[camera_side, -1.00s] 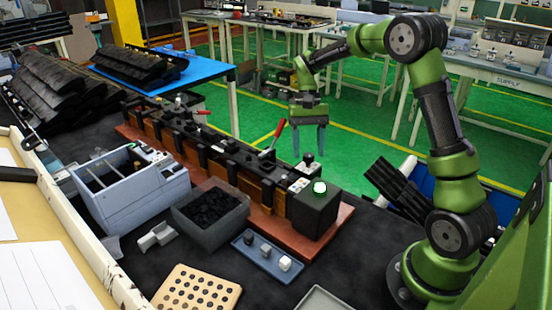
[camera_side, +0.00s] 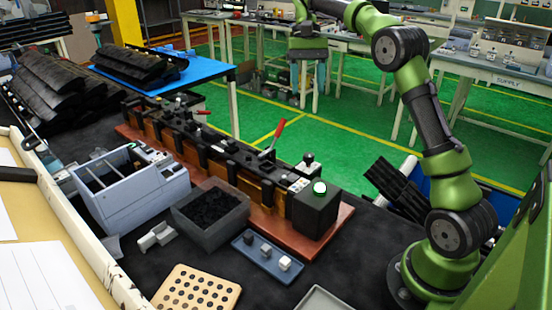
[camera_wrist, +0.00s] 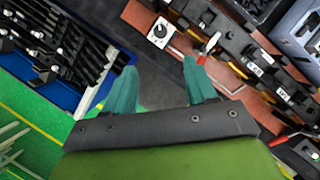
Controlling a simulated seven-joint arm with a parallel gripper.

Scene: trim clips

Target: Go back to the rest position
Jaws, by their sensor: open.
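My gripper (camera_wrist: 160,84) shows in the wrist view with its two teal fingers spread apart and nothing between them. In the side view my green gripper hand (camera_side: 308,46) is high at the top middle, over the green floor beyond the bench and well clear of the work. The long black clip fixture (camera_side: 225,155) stands on a reddish base board (camera_side: 335,222), with a raised red lever (camera_side: 278,130).
Long black trim strips (camera_side: 398,188) lie in a blue bin at right. Air around my gripper is free.

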